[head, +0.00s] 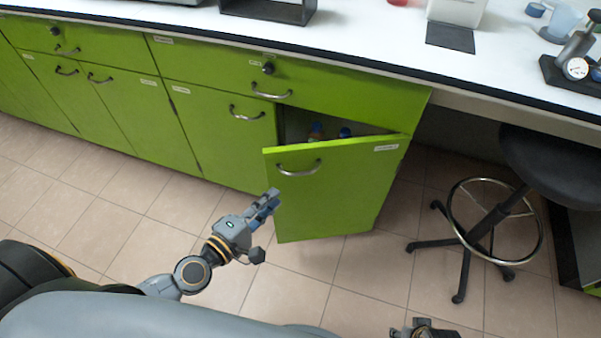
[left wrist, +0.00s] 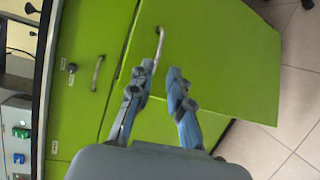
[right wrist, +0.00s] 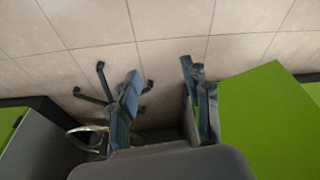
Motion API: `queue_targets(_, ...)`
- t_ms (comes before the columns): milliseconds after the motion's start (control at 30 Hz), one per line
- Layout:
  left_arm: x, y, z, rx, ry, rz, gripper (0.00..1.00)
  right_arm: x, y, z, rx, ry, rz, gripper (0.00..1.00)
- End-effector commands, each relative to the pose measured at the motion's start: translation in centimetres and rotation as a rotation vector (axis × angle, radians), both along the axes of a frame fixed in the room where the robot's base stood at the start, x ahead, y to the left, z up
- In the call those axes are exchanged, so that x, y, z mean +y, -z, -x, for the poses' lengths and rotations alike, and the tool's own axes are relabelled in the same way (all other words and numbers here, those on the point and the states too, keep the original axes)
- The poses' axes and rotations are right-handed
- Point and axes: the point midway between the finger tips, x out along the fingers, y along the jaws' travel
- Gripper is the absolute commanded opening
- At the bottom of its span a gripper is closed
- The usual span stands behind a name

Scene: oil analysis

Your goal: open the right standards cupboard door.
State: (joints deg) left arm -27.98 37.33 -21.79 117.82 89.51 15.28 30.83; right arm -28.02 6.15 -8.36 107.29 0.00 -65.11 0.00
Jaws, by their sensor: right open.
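The right standards cupboard door (head: 335,195) is green and stands ajar, swung out at its left edge. Its curved metal handle (head: 299,169) is near the top left; the handle also shows in the left wrist view (left wrist: 160,45). My left gripper (head: 272,200) is in front of the door's left edge, below and left of the handle. Its fingers (left wrist: 160,70) are apart with nothing between them, and the handle is beyond their tips. My right gripper (head: 424,328) is at the bottom of the head view, mostly cut off. In the right wrist view its fingers (right wrist: 158,75) are wide apart and empty.
Bottles (head: 317,131) show in the dark gap above the door. A black stool (head: 478,230) stands on the tiled floor to the right. A white worktop (head: 350,40) runs above the green cupboards. The floor (head: 335,270) before the door is clear.

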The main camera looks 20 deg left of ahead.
Motion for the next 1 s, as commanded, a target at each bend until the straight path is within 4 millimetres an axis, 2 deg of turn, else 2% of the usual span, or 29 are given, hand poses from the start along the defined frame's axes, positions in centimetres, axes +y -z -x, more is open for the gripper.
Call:
queue_targets(300,-2.0,0.5,-5.7,-0.005,0.001,0.000,0.19,-0.1,3.9,1.3,0.024,-0.004,0.001,0.48)
queue_targets(500,-3.2,1.1,-8.7,-0.003,0.001,-0.001,0.19,-0.2,5.1,1.8,0.030,-0.005,0.003,0.48)
queue_targets(700,-3.8,1.5,-10.5,-0.002,0.001,-0.001,0.19,-0.2,5.3,1.9,0.030,-0.005,0.003,0.48)
queue_targets(1000,-3.9,1.6,-10.8,0.000,0.002,-0.004,0.19,-0.2,5.4,2.0,0.031,-0.006,0.003,0.48)
